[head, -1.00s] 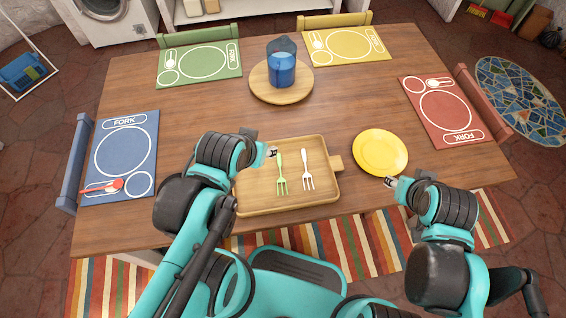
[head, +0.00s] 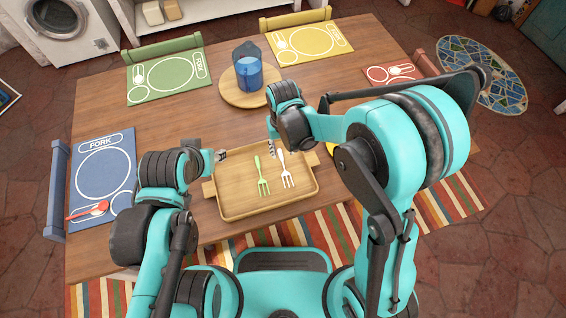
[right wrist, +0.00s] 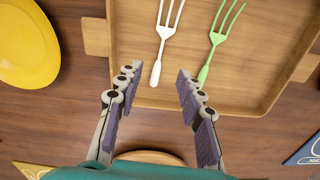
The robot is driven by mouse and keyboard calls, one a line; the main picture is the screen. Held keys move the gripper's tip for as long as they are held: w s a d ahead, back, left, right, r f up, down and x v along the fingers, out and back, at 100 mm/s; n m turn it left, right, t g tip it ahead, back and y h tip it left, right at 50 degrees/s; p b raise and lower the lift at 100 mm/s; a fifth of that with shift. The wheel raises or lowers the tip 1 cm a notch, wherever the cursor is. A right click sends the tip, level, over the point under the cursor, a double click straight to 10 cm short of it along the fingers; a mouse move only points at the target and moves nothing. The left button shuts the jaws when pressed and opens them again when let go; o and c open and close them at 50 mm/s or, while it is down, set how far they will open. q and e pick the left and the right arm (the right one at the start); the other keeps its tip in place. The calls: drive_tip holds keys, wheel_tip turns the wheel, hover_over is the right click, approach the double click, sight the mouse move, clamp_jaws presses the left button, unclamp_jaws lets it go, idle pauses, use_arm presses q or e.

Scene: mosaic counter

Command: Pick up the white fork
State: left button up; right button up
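The white fork (head: 286,172) lies in the wooden tray (head: 232,211), to the right of the green fork (head: 263,178) in the head view. In the right wrist view the white fork (right wrist: 165,38) has its handle end toward my right gripper (right wrist: 152,88). That gripper is open and empty, with the handle end just beyond and between its fingertips. In the head view my right gripper (head: 271,145) is above the tray's far edge, near the white fork's handle. My left gripper (head: 220,156) is by the tray's upper left corner; its fingers are too small to read.
A blue pitcher (head: 248,72) stands on a round wooden board (head: 237,97) beyond the tray. The yellow plate (right wrist: 27,45) is beside the tray, mostly hidden by my right arm in the head view. A red spoon (head: 90,210) lies on the blue placemat (head: 102,178).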

sight(283, 163)
wheel_tip(283, 163, down, 7)
drive_tip(key=b, duration=0.3)
drive_tip(key=shift+s+f, duration=0.1)
drive_tip(key=shift+f, duration=0.05)
clamp_jaws()
